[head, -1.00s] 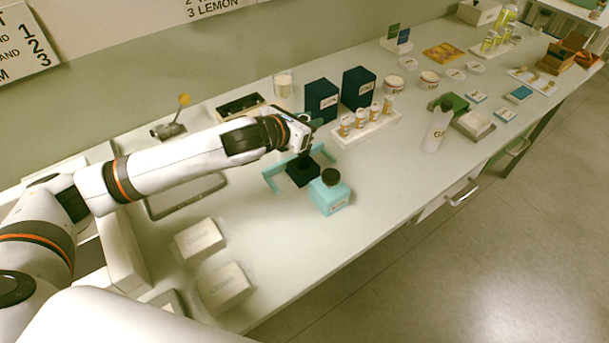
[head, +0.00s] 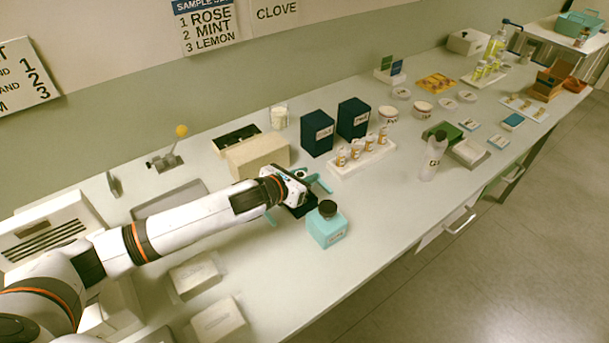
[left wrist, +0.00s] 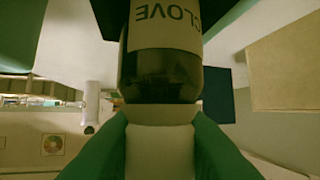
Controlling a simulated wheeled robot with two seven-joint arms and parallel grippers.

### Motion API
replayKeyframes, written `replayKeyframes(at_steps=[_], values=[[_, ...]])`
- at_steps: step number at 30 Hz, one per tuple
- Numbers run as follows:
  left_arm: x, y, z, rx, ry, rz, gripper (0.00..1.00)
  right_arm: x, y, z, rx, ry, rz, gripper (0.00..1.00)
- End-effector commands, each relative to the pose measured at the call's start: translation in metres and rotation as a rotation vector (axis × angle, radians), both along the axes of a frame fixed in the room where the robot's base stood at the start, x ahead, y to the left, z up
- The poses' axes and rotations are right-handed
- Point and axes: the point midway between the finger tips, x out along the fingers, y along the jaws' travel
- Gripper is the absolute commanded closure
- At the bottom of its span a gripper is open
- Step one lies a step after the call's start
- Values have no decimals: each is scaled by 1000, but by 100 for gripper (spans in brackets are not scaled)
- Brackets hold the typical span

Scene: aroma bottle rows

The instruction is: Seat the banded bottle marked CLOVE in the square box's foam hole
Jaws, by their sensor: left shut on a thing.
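My left gripper (head: 301,186) is over a small dark square box (head: 301,210) in the head view. In the left wrist view its green fingers (left wrist: 160,145) are shut on the pale cap of a dark glass bottle (left wrist: 160,75). The bottle has a pale neck band and a label reading CLOVE, upside down in that picture. Dark surfaces (left wrist: 108,14) flank the bottle's far end. The bottle's base and the foam hole are hidden, so I cannot tell whether the base is in the hole. My right gripper is not in view.
A teal square bottle (head: 327,228) with a black cap stands just right of the dark box. A cream box (head: 257,156), two navy boxes (head: 317,133) and a vial rack (head: 362,157) stand behind.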

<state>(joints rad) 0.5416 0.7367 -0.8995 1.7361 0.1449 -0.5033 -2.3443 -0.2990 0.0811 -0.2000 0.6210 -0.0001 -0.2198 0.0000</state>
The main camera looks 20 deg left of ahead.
Motion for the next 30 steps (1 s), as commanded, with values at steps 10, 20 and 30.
replayKeyframes(at_steps=[10,20,30], values=[[0,0,-1,1,0,0,55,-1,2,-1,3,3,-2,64],[-3,1,2,1,0,0,55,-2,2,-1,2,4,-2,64],[-56,25,24,5,-1,-2,55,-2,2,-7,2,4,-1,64]])
